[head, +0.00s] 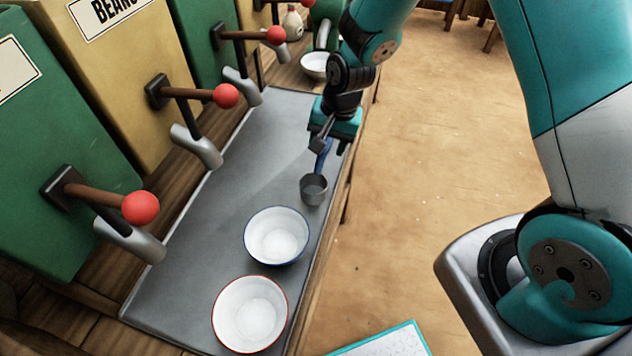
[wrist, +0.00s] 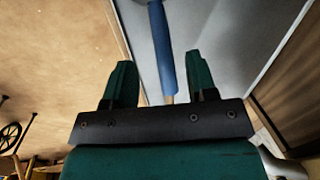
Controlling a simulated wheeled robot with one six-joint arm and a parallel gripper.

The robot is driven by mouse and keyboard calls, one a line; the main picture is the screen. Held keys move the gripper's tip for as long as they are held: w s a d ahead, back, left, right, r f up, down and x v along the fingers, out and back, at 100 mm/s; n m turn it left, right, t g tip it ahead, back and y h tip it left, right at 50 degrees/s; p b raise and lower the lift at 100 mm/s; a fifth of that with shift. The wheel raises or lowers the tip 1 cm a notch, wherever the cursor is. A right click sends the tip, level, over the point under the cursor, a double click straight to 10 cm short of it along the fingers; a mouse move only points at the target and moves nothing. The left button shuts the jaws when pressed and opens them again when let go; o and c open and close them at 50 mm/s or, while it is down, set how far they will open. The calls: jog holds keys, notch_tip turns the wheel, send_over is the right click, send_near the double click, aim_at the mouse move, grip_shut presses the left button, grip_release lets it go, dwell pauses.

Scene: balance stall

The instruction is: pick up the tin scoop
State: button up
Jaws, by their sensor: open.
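The tin scoop (head: 313,190) is a small grey cup with a blue handle, standing on the grey counter top (head: 262,130) near its right edge. Its blue handle (wrist: 161,50) points toward my gripper. In the head view my gripper (head: 321,143) is just beyond the cup, close above the handle. In the wrist view my gripper (wrist: 155,80) has its two green fingers spread, with the handle between them and a gap on each side. The cup is mostly out of the wrist view.
A blue-rimmed bowl (head: 276,236) and a red-rimmed bowl (head: 250,314) stand on the counter nearer than the scoop. Dispensers with red-knobbed levers (head: 226,96) line the left side. Another white bowl (head: 315,65) is at the far end. Open floor lies to the right.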

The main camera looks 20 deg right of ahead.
aim_at(322, 155)
jog(key=f, duration=0.3)
jog(key=w+a+f+p, duration=0.1)
jog(key=shift+f, duration=0.4)
grip_shut()
